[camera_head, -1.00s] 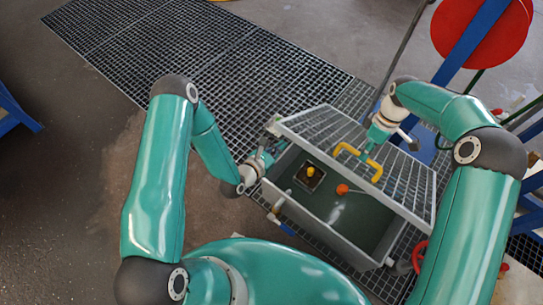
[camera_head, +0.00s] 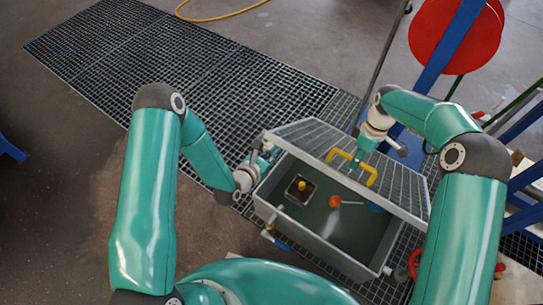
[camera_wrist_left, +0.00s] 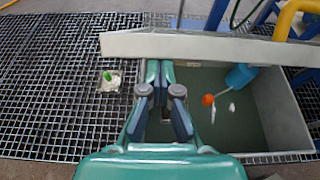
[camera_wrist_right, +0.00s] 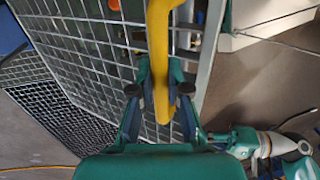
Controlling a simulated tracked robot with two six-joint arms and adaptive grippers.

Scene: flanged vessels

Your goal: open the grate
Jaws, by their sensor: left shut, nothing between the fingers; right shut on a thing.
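The grate (camera_head: 408,186) is a grey metal lattice lid with a pale rim. It is tilted up over an open grey box (camera_head: 315,244), so the inside of the box shows. My right gripper (camera_wrist_right: 160,78) is shut on the grate's yellow handle (camera_head: 371,177), which also shows in the right wrist view (camera_wrist_right: 157,35). My left gripper (camera_wrist_left: 160,72) is shut and empty at the box's left end. In the left wrist view its fingertips are close to the grate's pale edge (camera_wrist_left: 230,47); whether they touch it is unclear.
In the box are a yellow knob (camera_head: 301,185) on a dark square, an orange ball (camera_head: 335,201) on a rod and a blue part (camera_head: 376,207). Floor grating (camera_head: 190,75) lies behind and left. A red disc (camera_head: 455,35) on blue posts stands back right.

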